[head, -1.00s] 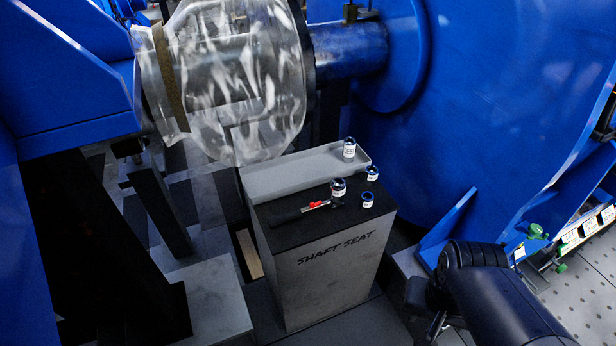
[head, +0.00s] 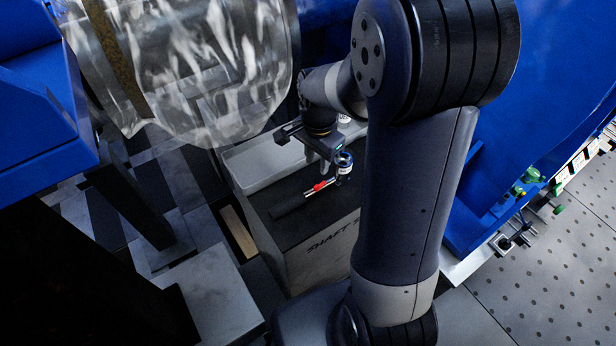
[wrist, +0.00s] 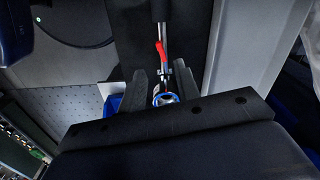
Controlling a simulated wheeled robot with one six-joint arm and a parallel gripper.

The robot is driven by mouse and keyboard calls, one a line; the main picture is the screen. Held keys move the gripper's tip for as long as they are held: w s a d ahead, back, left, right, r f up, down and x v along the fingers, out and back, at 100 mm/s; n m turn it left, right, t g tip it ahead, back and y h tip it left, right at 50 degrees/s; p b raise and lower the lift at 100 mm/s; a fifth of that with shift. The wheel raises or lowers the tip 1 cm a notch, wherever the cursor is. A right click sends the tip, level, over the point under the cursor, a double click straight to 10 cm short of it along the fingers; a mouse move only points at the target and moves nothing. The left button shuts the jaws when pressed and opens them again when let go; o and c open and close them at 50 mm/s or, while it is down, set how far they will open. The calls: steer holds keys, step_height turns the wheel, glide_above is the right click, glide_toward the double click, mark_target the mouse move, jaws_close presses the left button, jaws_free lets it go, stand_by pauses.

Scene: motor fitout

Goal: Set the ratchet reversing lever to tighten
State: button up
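The ratchet (head: 301,199) lies on the black top of the block marked SHAFT SEAT (head: 325,250), its dark handle toward the lower left. Its red reversing lever (head: 320,186) also shows in the wrist view (wrist: 160,48). I cannot tell which setting the lever is in. A socket with a blue ring (head: 344,160) is at the ratchet's head end. My gripper (head: 326,162) is above the head end. In the wrist view my gripper (wrist: 162,82) is open, its two fingers apart on either side of the ratchet's head end and the blue-ringed socket (wrist: 166,98). The lever is beyond the fingertips, untouched.
A grey tray (head: 262,165) runs along the block's back edge. Another socket (head: 344,118) stands there, partly hidden by my arm. A plastic-wrapped shaft (head: 200,70) hangs above and behind. Blue machine housing (head: 550,110) is at right.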

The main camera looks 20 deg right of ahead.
mark_target(317, 186)
step_height(317, 186, down, 9)
steer(key=shift+f+b, duration=0.1)
steer(key=shift+b, duration=0.25)
steer(key=shift+c, duration=0.3)
jaws_close()
